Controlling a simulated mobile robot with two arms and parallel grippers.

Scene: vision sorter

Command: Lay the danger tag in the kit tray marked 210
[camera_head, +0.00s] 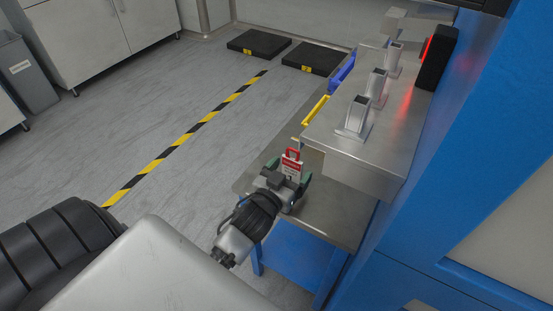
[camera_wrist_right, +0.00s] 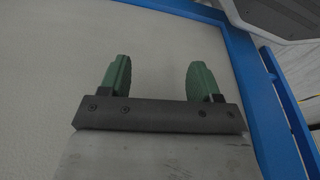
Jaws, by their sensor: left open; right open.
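The danger tag (camera_head: 291,164), red and white with a red loop at its top, shows upright at my left gripper (camera_head: 288,174) in the head view. The left gripper's green fingers are apart, one on each side of the tag's lower part; contact cannot be told. My right gripper (camera_wrist_right: 160,72) is open and empty in the right wrist view, facing a pale panel. A yellow bin edge (camera_head: 316,110) and a blue bin edge (camera_head: 342,73) show beside the raised shelf. No marking 210 can be read, so I cannot tell which is the kit tray.
The steel bench (camera_head: 338,212) lies under the left gripper. A raised steel shelf (camera_head: 335,137) with several grey brackets and a black device with a red light (camera_head: 437,58) stands to the right. Black floor platforms (camera_head: 258,43) lie at the back. The striped floor at left is clear.

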